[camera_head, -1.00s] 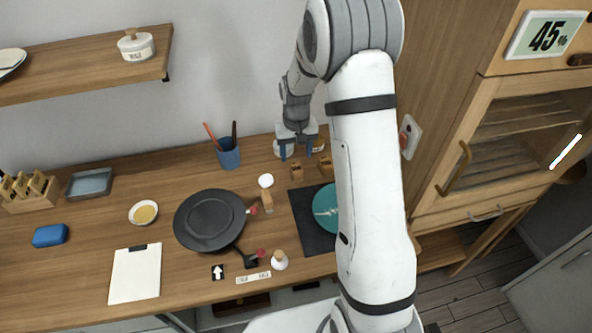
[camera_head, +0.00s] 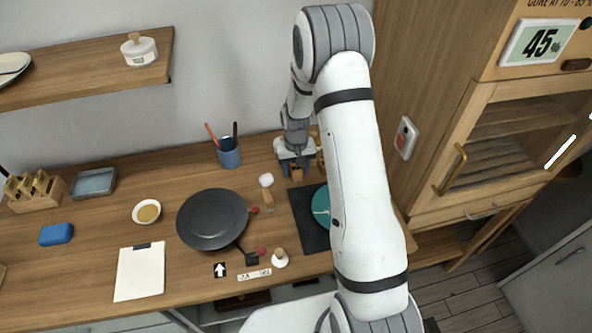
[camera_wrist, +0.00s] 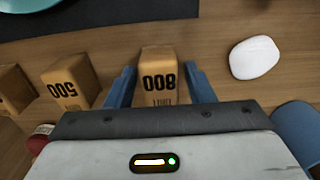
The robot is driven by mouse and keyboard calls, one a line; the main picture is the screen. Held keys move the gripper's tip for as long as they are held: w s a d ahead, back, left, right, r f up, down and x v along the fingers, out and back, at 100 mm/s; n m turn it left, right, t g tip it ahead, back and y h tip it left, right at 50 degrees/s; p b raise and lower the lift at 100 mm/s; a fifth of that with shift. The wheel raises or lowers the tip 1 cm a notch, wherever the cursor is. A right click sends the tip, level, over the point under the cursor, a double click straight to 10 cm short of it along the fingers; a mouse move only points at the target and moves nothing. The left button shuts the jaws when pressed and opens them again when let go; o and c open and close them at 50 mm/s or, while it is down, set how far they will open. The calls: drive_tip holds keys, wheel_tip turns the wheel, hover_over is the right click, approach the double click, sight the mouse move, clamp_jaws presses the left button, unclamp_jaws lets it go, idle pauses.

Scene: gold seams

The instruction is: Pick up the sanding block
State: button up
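A wooden sanding block marked 800 (camera_wrist: 161,78) stands between my gripper's blue fingers in the wrist view. My gripper (camera_wrist: 161,88) is open, with a visible gap between each finger and the block. In the head view my gripper (camera_head: 296,170) is low over the counter by the wall, and the block (camera_head: 296,174) shows between its fingers. A second wooden block marked 500 (camera_wrist: 72,83) stands to the left in the wrist view, outside the left finger. Part of another wooden block (camera_wrist: 14,90) shows at the left edge.
A white rounded object (camera_wrist: 254,58) lies right of the fingers. A blue cup (camera_wrist: 298,132) is at the right edge and a red item (camera_wrist: 40,138) at lower left. A dark mat (camera_head: 308,232) with a teal plate (camera_head: 321,207) lies in front of the blocks.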

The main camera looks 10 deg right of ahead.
drive_tip(key=c, duration=0.9)
wheel_tip(320, 180, up, 10)
drive_tip(key=shift+r+b, duration=0.1)
drive_tip(key=shift+b, duration=1.05)
drive_tip(key=o, duration=0.4)
drive_tip(key=shift+c, duration=1.3)
